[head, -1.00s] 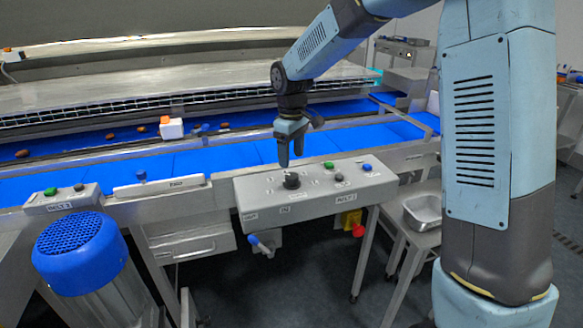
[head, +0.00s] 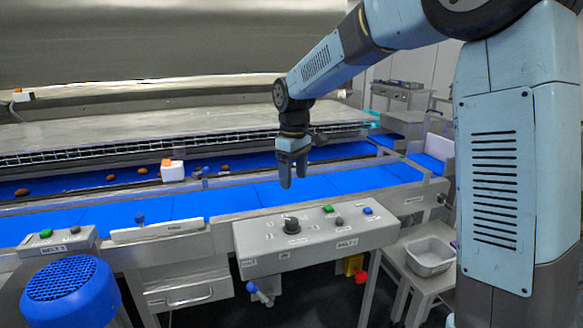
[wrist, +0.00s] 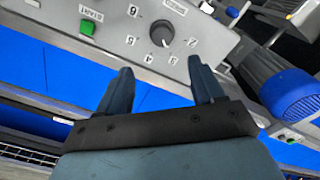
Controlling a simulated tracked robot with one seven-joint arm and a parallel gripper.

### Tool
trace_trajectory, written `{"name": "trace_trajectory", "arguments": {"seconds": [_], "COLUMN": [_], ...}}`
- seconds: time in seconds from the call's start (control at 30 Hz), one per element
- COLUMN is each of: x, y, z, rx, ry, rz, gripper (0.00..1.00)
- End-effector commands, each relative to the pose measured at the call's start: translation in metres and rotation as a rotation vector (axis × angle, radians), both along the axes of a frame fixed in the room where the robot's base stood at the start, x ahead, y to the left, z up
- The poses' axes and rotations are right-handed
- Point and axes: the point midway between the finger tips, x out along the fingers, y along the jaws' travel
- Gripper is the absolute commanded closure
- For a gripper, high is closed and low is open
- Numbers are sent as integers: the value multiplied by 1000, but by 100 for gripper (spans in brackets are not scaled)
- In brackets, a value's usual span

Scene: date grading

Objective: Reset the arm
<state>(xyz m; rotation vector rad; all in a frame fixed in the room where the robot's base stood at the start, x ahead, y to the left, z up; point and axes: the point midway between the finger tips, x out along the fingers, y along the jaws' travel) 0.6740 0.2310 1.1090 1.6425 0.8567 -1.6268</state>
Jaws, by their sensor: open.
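My gripper (head: 292,182) hangs from my arm in the head view, fingers pointing down and empty. It is above the blue belt's near edge, just behind and above the grey control box (head: 320,240) marked BELT 1. In the wrist view my gripper (wrist: 160,85) shows two fingers apart with nothing between them. Beyond the fingertips is the box's rotary knob (wrist: 162,33), with numbers around it, and a green button (wrist: 87,27). The knob also shows in the head view (head: 291,225), apart from my fingers.
Blue conveyor belts (head: 225,200) run across, with several brown dates on the far one and a white block (head: 172,172) with an orange top. A blue motor cover (head: 70,290) stands front left. A metal tray (head: 430,256) sits on a side table at right. A smaller BELT 2 box (head: 52,244) is at left.

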Motion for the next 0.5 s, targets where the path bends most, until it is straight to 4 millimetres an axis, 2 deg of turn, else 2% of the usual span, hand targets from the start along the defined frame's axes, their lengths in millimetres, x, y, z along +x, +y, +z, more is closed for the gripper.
{"name": "trace_trajectory", "arguments": {"seconds": [0.17,0.5], "x": [-23,-89], "y": [-33,-105], "z": [26,68], "rx": [-2,21], "ry": [-55,-178], "rz": [-96,-341], "gripper": [33,33]}}
